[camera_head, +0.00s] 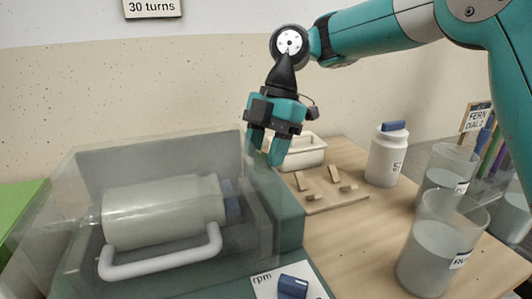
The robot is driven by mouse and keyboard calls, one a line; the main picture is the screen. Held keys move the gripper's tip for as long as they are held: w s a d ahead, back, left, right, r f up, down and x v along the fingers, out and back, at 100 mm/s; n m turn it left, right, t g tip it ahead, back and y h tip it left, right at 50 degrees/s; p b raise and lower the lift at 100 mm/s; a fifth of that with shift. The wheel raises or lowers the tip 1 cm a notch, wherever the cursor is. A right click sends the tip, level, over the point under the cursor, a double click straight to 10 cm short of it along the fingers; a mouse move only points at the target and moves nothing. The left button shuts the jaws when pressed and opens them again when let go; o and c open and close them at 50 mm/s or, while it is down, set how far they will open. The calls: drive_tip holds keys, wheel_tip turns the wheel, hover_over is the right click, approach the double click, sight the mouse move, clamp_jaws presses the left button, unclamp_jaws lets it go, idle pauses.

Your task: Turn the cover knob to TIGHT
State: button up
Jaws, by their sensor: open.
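A grey-green machine with a clear cover (75,185) stands at the left. A pale jar (165,212) lies on its side under the cover, with a blue cap at its right end. A white bar handle (160,260) runs across the front. A dark blue knob (293,287) sits on a white card marked "rpm" at the bottom edge, partly cut off. I see no label reading TIGHT and cannot tell which part is the cover knob. My gripper (266,149) is open and empty, pointing down near the machine's back right corner, above and behind the blue knob.
A cream tray (307,152) and a wooden board (330,202) with small wooden pieces lie right of the machine. A white jar with blue lid (386,160) stands behind clear beakers (435,260) at the right. A "30 turns" sign (152,8) hangs on the wall.

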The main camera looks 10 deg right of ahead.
drive_tip(key=c, duration=0.7)
drive_tip(key=shift+o, duration=0.2)
drive_tip(key=shift+m, duration=0.4)
drive_tip(key=m+t+b, duration=0.1)
drive_tip(key=m, duration=0.1)
drive_tip(key=m+y+b, duration=0.1)
drive_tip(key=m, duration=0.1)
drive_tip(key=shift+s+m+t+b, duration=0.15)
drive_tip(key=shift+m+t+b, duration=0.15)
drive_tip(key=shift+t+b, duration=0.1)
drive_tip(key=m+t+b, duration=0.1)
drive_tip(key=m+t, duration=0.1)
drive_tip(key=m, duration=0.4)
drive_tip(key=shift+s, duration=0.15)
drive_tip(key=shift+m+t, duration=0.3)
drive_tip(key=o, duration=0.7)
drive_tip(key=shift+c, duration=0.2)
